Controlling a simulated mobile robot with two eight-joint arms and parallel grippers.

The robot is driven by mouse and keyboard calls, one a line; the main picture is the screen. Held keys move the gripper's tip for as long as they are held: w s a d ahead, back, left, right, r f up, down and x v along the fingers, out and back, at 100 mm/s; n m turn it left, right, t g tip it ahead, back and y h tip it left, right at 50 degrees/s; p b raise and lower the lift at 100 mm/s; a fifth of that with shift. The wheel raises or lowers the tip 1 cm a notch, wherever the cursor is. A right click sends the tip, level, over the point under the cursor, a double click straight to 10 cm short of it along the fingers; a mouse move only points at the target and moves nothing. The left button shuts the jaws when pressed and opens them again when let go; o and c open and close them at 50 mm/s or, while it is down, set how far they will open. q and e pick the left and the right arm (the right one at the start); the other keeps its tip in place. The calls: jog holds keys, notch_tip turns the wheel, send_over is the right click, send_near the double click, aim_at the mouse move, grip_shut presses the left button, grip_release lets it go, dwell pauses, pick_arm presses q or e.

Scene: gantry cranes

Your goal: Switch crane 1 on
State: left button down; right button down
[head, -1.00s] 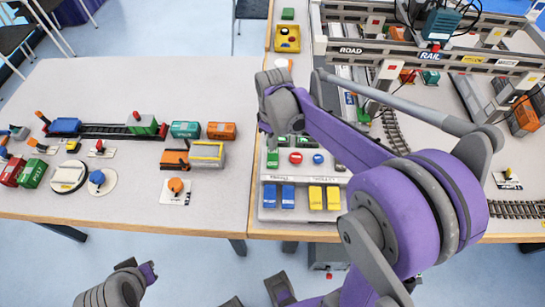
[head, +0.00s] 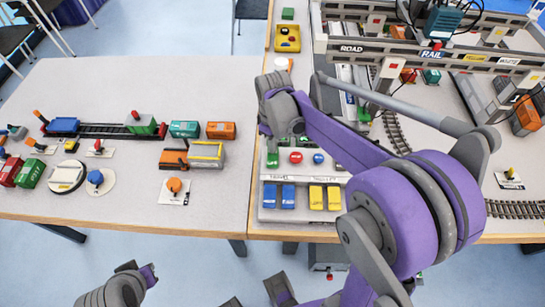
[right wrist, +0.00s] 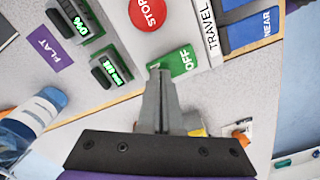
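The control panel (head: 263,213) stands at the front edge of the right table. Its green rocker switch (right wrist: 181,62), marked OFF at its right end in the right wrist view, shows in part in the head view (head: 272,160). My right gripper (right wrist: 160,76) looks shut and empty, its fingertips at the left end of the green switch; I cannot tell whether they touch. In the head view my right gripper is over the panel, largely hidden by its wrist. The gantry crane (head: 345,47) stands behind.
A red STOP button (right wrist: 148,12) is close beside the green switch, with a blue button (head: 318,158) further right. Blue TRAVEL switches (right wrist: 250,30) and yellow switches (head: 325,197) lie nearer the front edge. Two lit readouts (right wrist: 110,71) flank the switch's other side.

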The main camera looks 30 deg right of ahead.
jog(key=shift+f, duration=0.25)
jog(key=shift+r+p, duration=2.1)
jog(key=shift+r, duration=1.5)
jog(key=shift+f, duration=0.1)
jog(key=s+a+m+t, duration=0.2)
jog(key=s+a+m, duration=0.1)
jog(key=s, duration=0.4)
jog(key=s+a+m+t, duration=0.2)
jog(key=s+a+t, duration=0.1)
jog(key=s, duration=0.5)
jog(key=shift+s+a+f+m, duration=0.25)
jog(key=shift+a+f+m, duration=0.15)
